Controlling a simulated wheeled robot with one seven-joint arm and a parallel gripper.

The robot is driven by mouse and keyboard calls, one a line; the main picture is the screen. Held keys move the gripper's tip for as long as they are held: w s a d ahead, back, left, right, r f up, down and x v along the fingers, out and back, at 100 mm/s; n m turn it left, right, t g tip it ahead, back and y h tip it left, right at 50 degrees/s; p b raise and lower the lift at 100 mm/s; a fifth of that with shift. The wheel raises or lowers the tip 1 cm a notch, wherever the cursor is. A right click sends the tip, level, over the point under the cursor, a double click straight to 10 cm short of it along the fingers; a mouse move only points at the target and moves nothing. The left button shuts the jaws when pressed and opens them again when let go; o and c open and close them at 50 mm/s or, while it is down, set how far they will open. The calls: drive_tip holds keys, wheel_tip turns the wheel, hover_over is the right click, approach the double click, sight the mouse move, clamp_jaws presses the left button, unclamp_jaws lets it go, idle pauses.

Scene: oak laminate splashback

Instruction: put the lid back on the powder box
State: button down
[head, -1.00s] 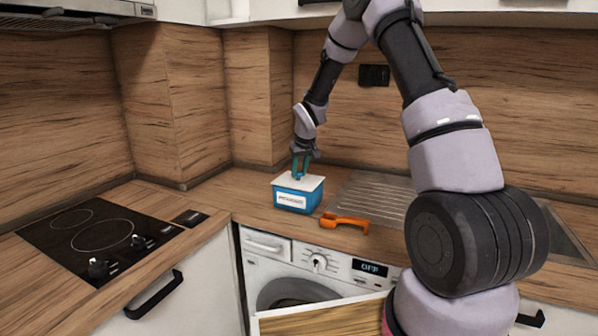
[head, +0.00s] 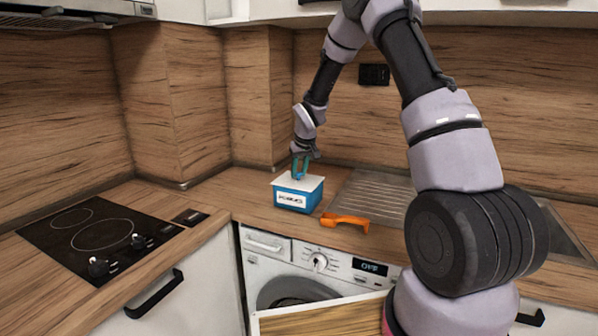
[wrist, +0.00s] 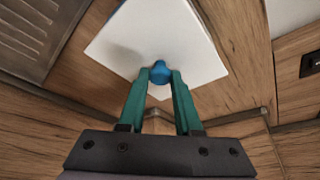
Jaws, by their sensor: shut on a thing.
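The powder box (head: 297,198) is blue with a white label and stands on the wooden counter. Its white lid (head: 297,181) lies over the top of the box in the head view; whether it is fully seated I cannot tell. In the wrist view the lid (wrist: 152,42) is a white square with a round blue knob (wrist: 160,73). My gripper (head: 301,171), with teal fingers, comes down from above onto the lid. In the wrist view my gripper (wrist: 160,80) is shut on the knob.
An orange scoop-like tool (head: 345,222) lies on the counter just right of the box. A ridged metal drainer (head: 372,193) is behind it. A black hob (head: 95,238) is at left, and a washing machine (head: 318,265) is below the counter.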

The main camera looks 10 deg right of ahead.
idle(0.3)
drive_tip(key=c, duration=0.5)
unclamp_jaws()
drive_tip(key=o, duration=0.5)
drive_tip(key=shift+c, duration=0.2)
drive_tip(key=shift+r, duration=3.5)
drive_tip(key=shift+c, duration=0.3)
